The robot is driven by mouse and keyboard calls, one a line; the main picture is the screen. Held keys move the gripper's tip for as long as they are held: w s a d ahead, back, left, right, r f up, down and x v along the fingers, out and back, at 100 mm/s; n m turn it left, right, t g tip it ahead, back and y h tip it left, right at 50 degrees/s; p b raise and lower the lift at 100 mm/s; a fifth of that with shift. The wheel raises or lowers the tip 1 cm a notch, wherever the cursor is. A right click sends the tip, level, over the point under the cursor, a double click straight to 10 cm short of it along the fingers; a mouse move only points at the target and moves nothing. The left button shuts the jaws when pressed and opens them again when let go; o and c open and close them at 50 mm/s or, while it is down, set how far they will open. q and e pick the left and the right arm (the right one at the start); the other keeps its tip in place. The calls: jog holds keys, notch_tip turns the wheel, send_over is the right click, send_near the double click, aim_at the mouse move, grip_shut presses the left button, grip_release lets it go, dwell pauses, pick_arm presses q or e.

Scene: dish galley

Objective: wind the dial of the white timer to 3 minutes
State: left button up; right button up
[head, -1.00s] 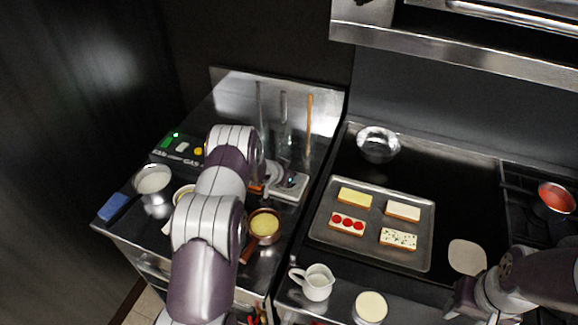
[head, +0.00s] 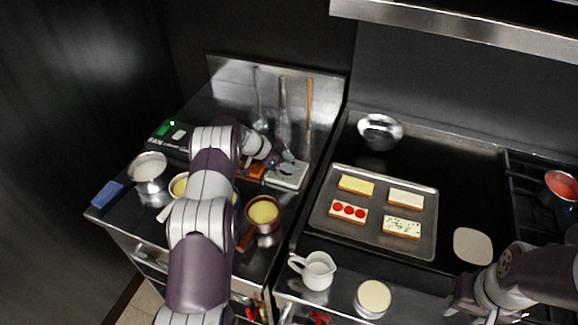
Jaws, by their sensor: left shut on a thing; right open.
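The white timer (head: 289,179) is a pale, low box on the steel counter at the left, behind the copper pan. My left gripper (head: 286,165) reaches over it from the left and is shut at its upper face, on what appears to be the dial. The fingers and wrist hide the dial and its marks, so I cannot read the setting. My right gripper (head: 462,301) is at the lower right, over the front edge of the stove, open and apart from the timer.
An orange block (head: 250,172) lies just left of the timer. A copper pan (head: 263,212) with yellow contents stands in front. A baking tray (head: 427,232) with bread slices lies to the right, and a white jug (head: 317,271) nearer.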

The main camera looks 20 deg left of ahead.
pick_arm(q)
jog(key=shift+s+f, duration=0.25)
jog(key=shift+f, duration=0.15)
jog(key=o, duration=0.9)
jog(key=shift+o, duration=0.9)
jog(key=shift+s+a+r, duration=0.1)
jog(key=shift+s+r, duration=0.05)
jog(key=shift+r, duration=0.05)
jog(key=shift+w+a, duration=0.1)
jog(key=shift+w, duration=0.15)
